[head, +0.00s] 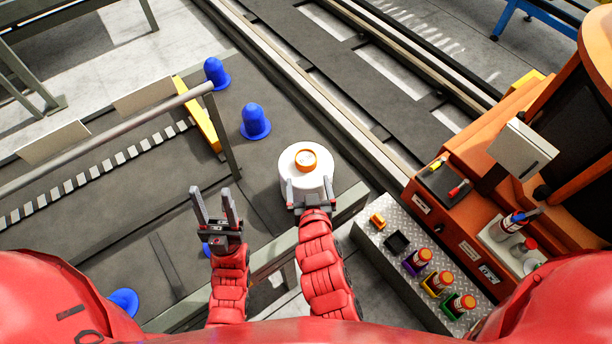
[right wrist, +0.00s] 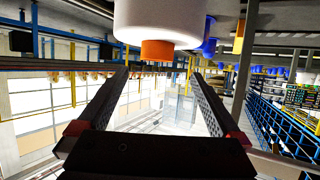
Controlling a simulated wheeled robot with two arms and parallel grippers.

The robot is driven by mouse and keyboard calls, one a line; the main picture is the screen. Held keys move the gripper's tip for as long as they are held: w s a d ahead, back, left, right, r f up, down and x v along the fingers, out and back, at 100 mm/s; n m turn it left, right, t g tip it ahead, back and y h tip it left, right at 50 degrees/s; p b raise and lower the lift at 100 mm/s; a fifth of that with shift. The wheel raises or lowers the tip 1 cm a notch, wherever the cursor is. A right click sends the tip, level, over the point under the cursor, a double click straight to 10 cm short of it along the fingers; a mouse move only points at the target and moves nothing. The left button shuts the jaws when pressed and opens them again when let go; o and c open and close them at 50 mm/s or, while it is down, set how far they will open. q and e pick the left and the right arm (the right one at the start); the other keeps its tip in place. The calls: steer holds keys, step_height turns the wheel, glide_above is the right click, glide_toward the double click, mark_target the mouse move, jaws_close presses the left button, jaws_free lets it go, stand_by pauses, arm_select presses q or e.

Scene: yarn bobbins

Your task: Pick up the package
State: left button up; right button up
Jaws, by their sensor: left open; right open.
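The package is a white yarn bobbin (head: 318,184) with an orange core (head: 306,160) on top, at the centre of the head view. My right gripper (head: 308,182) is open at its near side, with one finger toward each side; I cannot tell if they touch it. In the right wrist view the white bobbin (right wrist: 160,18) and its orange core (right wrist: 157,50) appear upside down beyond the open fingers (right wrist: 158,75), with nothing between them. My left gripper (head: 213,191) is open and empty, left of the bobbin.
Blue pegs (head: 255,122) stand on the grey platform to the left, beside a rail (head: 110,122) and a yellow bar (head: 203,118). A metal plate (head: 385,265) with small coloured containers (head: 418,260) and an orange machine (head: 450,215) are at the right.

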mark_target(307, 164)
steer(key=p+x, duration=0.1)
steer(key=x, duration=0.5)
steer(key=shift+d+r, duration=0.1)
steer(key=shift+w+p, duration=0.35)
steer(key=shift+w, duration=0.05)
steer(key=p+x, duration=0.1)
steer(key=x, duration=0.2)
steer(key=shift+w+d, duration=0.1)
steer(key=shift+d, duration=0.1)
steer(key=shift+w+a+f, duration=0.1)
steer(key=shift+w+f, duration=0.35)
steer(key=shift+w, duration=0.15)
jaws_close()
